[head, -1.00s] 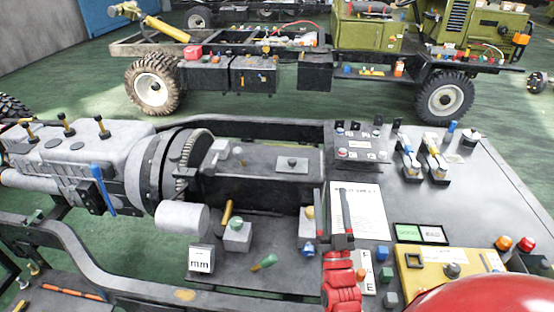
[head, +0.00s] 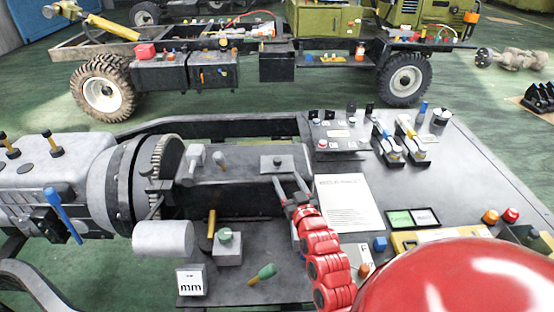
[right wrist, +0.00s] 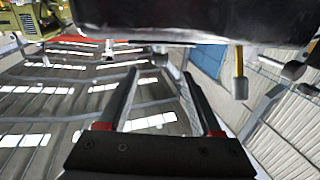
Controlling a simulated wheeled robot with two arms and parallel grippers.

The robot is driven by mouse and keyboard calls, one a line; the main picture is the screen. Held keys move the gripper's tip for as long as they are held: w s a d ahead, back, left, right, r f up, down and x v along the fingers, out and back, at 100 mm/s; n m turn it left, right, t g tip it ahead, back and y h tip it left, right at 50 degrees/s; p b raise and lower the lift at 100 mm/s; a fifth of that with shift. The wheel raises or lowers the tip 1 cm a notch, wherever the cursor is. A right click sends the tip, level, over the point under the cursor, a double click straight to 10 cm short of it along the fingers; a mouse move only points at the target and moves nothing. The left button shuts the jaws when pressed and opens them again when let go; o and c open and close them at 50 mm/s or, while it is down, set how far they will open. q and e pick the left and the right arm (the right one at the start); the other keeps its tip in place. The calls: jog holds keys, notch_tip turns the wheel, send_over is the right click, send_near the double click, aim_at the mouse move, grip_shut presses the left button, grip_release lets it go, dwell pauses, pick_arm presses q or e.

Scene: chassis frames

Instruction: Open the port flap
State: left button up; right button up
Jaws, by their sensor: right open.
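My right gripper (head: 287,181) is open and empty, at the right end of a long dark box (head: 235,187) in the chassis, left of a white printed sheet. In the right wrist view its two dark fingers (right wrist: 162,74) stand apart with nothing between them. No part is clearly recognisable as the port flap. A small grey block with a knob (head: 278,163) sits on the dark box just beyond the fingers. The wrist view shows a dark rounded body (right wrist: 190,20) above the fingers. My left gripper is out of view.
The white sheet (head: 347,203) lies on the grey deck. A green-handled tool (head: 263,273) and a grey block with a green knob (head: 228,247) are nearer. A large red dome fills the lower right.

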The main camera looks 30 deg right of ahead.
aim_at(279, 164)
jog(key=p+x, duration=0.1)
jog(key=x, duration=0.8)
jog(key=shift+w+r+p, duration=0.1)
jog(key=shift+w+p, duration=0.15)
jog(key=shift+p, duration=0.05)
grip_shut()
dwell(1.0)
